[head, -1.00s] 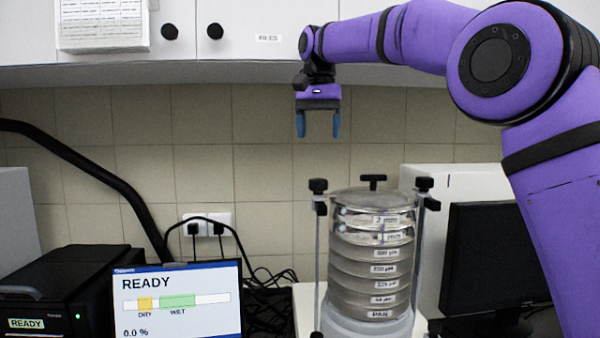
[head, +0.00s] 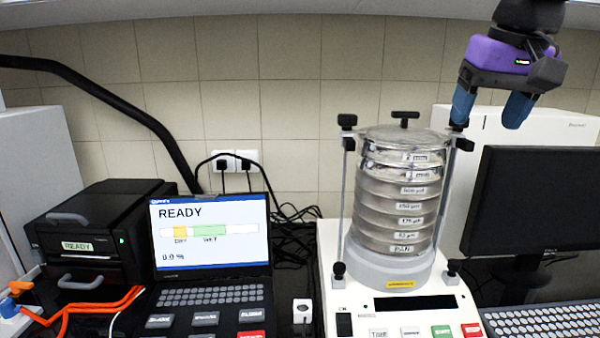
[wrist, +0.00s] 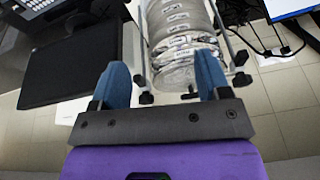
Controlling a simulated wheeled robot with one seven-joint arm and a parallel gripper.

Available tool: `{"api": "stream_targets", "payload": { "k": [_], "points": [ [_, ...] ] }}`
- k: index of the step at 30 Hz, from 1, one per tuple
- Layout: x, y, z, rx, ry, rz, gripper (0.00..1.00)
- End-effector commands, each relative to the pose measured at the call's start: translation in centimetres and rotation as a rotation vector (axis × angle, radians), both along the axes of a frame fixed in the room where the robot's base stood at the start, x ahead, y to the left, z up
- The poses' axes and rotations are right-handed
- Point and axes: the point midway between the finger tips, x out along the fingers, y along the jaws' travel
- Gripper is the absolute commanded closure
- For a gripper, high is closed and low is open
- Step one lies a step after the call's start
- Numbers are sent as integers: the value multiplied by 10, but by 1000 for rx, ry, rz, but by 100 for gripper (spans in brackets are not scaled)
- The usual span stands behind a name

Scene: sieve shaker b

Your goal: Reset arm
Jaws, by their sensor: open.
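My purple gripper (head: 490,105) is at the upper right in the head view, open and empty, with its two blue fingertips pointing down. It is beside the upper right of the sieve stack (head: 397,200) on the shaker (head: 385,275). The left fingertip overlaps the right clamp knob in the picture; I cannot tell whether they touch. In the wrist view, the gripper (wrist: 160,80) has its fingers wide apart, with the sieve stack (wrist: 178,30) beyond them. The stack stands upright, lid on top, between clamp rods.
A dark monitor (head: 530,200) and a keyboard (head: 545,320) are at the right. A laptop-like panel reading READY (head: 210,235) and a black box unit (head: 95,240) are at the left. Cables lie behind.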

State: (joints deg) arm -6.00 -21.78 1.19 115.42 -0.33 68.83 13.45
Motion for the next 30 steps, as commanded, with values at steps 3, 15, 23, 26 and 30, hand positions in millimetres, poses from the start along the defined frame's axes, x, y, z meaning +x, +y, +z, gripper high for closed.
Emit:
{"api": "stream_targets", "payload": {
  "k": [3, 15, 23, 26, 30],
  "points": [
    [-40, -16, -30, -12, -43, 22, 30],
    [-126, -40, -120, -58, -150, 88, 30],
    [-132, -42, -129, -63, -159, 94, 30],
    [-132, -42, -129, -63, -158, 94, 30],
    [-132, -41, -129, -63, -158, 94, 30]
  ]
}}
